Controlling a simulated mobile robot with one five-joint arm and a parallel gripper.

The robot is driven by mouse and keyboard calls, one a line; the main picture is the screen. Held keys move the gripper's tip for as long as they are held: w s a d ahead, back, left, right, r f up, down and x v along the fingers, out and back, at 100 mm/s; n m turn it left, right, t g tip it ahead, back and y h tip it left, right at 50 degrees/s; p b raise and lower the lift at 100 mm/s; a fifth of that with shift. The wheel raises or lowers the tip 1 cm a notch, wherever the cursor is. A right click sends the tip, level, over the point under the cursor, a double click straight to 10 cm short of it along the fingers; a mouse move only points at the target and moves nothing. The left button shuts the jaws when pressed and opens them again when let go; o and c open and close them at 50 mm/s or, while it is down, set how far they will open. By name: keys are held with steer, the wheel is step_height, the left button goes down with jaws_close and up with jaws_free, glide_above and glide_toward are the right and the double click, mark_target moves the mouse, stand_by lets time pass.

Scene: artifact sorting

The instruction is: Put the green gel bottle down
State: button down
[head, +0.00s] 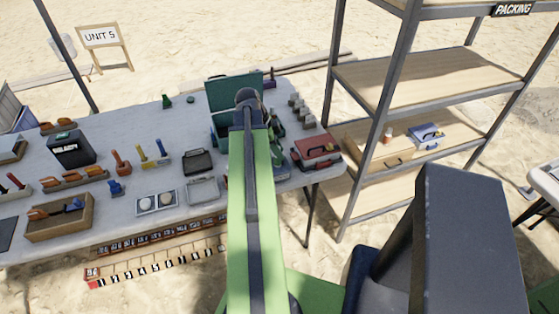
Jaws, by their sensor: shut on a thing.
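My arm reaches forward over the table, and its far end with my gripper (248,98) is at the back of the table, in front of an open teal case (222,90). The fingers are mostly hidden behind my own arm. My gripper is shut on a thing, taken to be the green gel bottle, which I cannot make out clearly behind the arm. A small green bottle-like thing (167,102) stands apart at the table's back edge, left of the case.
The table (130,185) holds a black box (71,149), a wooden tray (60,218), a grey tray (203,191) and a red case (316,150). Several grey pieces (301,111) stand at the back right. A metal shelf (430,80) marked PACKING stands right of the table.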

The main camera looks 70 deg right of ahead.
step_height(320, 180, down, 4)
steer(key=b, duration=0.4)
steer(key=shift+f, duration=0.2)
steer(key=shift+r, duration=0.2)
steer(key=shift+f, duration=0.15)
steer(key=c, duration=1.1)
jaws_free()
steer(key=shift+c, duration=0.2)
steer(key=shift+w+r+p, duration=0.1)
steer(key=shift+r+p, duration=0.3)
steer(key=shift+r, duration=0.1)
steer(key=p+v, duration=1)
steer(key=v, duration=0.1)
steer(key=shift+w+a+r, duration=0.1)
steer(key=shift+r, duration=0.05)
